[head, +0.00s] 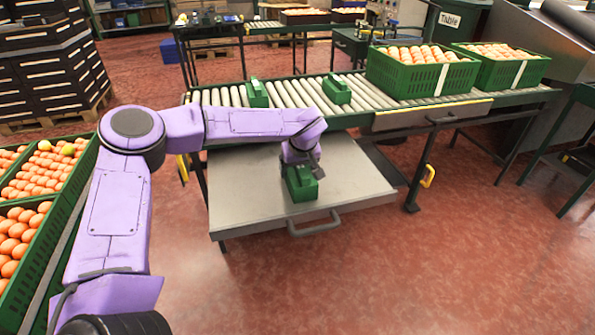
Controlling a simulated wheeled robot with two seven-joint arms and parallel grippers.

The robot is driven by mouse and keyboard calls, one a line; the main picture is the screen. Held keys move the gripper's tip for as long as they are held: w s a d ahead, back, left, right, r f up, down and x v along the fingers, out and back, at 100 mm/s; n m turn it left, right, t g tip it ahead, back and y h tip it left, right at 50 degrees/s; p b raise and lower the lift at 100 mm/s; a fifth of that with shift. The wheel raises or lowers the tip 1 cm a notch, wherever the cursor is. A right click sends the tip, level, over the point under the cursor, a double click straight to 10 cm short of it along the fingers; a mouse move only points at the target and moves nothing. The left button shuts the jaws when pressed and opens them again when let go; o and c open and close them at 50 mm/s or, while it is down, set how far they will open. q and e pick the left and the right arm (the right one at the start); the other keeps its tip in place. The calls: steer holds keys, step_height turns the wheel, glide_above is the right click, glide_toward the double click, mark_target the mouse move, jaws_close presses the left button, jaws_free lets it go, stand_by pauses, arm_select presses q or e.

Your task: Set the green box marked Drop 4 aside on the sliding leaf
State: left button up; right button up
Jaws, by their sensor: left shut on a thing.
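A small green box (301,187) is at the sliding leaf (245,190), the grey pulled-out shelf below the roller conveyor. My left gripper (301,166) reaches down over the box from above and is shut on it. I cannot tell whether the box's underside touches the leaf. Its marking is not readable from here. Two similar green boxes stand on the conveyor rollers, one at the left (257,94) and one further right (337,90). My right gripper is not in view.
The leaf has a front handle (314,226) and bare room left of the box. Stacked dark crates (50,70) stand at the back left. Red floor lies open in front.

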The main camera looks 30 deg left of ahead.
arm_select(q)
steer(key=shift+r, duration=0.15)
steer(key=o, duration=1.2)
steer(key=p+v, duration=0.3)
steer(key=v, duration=0.8)
steer(key=shift+s+d+r, duration=0.1)
steer(key=shift+s+r, duration=0.05)
steer(key=shift+r, duration=0.05)
steer(key=shift+s+d+r, duration=0.1)
steer(key=shift+r, duration=0.2)
